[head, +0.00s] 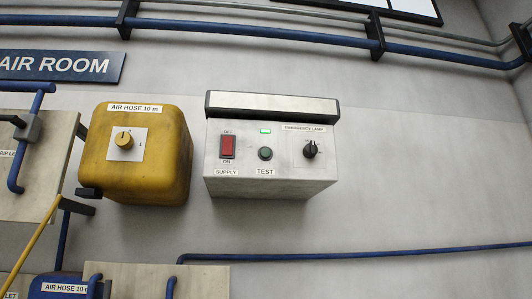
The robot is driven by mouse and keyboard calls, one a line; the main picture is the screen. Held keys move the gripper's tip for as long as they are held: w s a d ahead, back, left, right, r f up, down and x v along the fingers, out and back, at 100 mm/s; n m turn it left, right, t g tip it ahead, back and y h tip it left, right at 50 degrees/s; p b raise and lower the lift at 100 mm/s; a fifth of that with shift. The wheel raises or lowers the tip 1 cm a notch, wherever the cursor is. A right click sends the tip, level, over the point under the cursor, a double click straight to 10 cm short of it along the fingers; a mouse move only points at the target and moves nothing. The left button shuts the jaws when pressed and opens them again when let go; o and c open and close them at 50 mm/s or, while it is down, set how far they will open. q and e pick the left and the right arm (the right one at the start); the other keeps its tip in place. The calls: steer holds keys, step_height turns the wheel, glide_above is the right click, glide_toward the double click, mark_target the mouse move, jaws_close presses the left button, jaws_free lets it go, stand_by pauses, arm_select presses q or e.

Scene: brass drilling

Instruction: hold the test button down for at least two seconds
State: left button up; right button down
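The test button (265,154) is a round dark green button on the front of a white wall-mounted control box (240,181). The label TEST is below it. A lit green lamp (265,131) is above it. A red supply switch (228,147) is to its left and a black emergency lamp knob (310,149) to its right. Nothing touches the button. Neither of my grippers is in the head view.
A yellow air hose box (160,165) with a yellow knob is mounted left of the control box. Blue pipes run above (250,37) and below (400,250). The wall to the right is bare.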

arm_select(q)
steer(key=shift+s, duration=0.1)
jaws_close()
stand_by(1.4)
